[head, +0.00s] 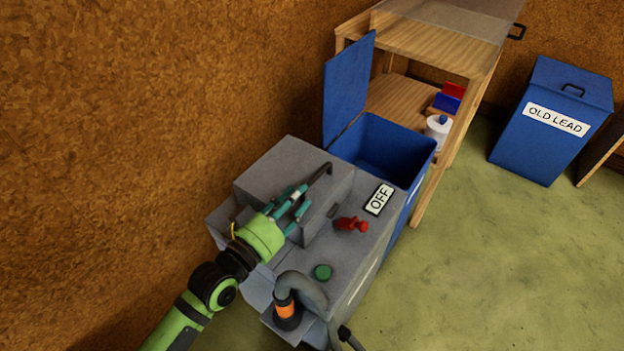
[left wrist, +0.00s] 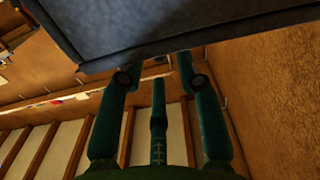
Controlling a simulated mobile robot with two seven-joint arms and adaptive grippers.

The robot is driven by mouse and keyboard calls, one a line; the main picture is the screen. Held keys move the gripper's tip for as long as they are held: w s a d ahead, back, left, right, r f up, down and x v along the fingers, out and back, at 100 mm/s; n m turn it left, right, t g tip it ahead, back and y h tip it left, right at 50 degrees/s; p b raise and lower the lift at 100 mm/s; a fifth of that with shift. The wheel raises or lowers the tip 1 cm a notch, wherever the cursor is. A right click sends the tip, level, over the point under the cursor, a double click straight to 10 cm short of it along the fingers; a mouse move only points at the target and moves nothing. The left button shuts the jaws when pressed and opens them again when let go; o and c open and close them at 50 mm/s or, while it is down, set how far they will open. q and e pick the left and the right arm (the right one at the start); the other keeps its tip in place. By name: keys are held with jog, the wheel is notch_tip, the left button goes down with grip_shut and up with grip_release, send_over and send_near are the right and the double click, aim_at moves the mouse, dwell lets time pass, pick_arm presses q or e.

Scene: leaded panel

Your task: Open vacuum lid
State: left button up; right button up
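The vacuum is a grey box (head: 345,262) against the wall, with an "OFF" label, a red valve-like part and a green button on top. A raised grey block, which looks like its lid (head: 285,165), carries a dark hooked handle (head: 322,172). My left gripper (head: 297,203), with teal fingers, is at this block near the handle. In the left wrist view its fingers (left wrist: 153,68) are spread apart, close to the edge of a grey slab (left wrist: 150,25). I cannot tell whether they touch it. My right gripper is not in view.
A blue bin (head: 428,150) with its lid upright stands just behind the vacuum. A wooden shelf (head: 455,50) is beyond it. A grey hose (head: 312,290) rises at the front. A blue "OLD LEAD" bin (head: 530,150) stands at the right. The green floor there is clear.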

aim_at(309, 182)
pick_arm(q)
jog(key=x, duration=0.5)
grip_shut()
